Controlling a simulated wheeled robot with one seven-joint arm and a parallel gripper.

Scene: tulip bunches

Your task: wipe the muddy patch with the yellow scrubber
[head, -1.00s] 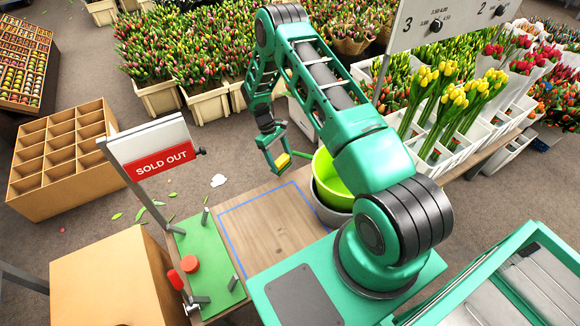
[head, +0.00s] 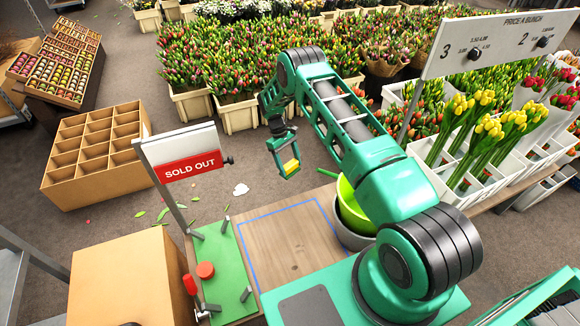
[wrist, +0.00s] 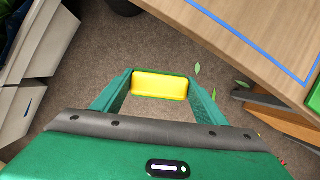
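The yellow scrubber (head: 291,166) is between the fingertips of my gripper (head: 289,168), which is shut on it. The scrubber also shows in the wrist view (wrist: 160,86), a yellow block with a green edge, with brown floor behind it. In the head view my gripper hangs past the far edge of the wooden worktop (head: 290,245), left of the lime green bowl (head: 349,205). A blue outline (head: 243,255) marks an area on the worktop. I cannot make out a muddy patch in either view; my arm and base hide part of the worktop.
A green board (head: 222,265) with short posts and a red knob lies left of the outline, beside the "SOLD OUT" sign (head: 190,165). The bowl sits in a grey pot (head: 350,238) at the worktop's right. Tulip crates (head: 203,105) stand behind my gripper.

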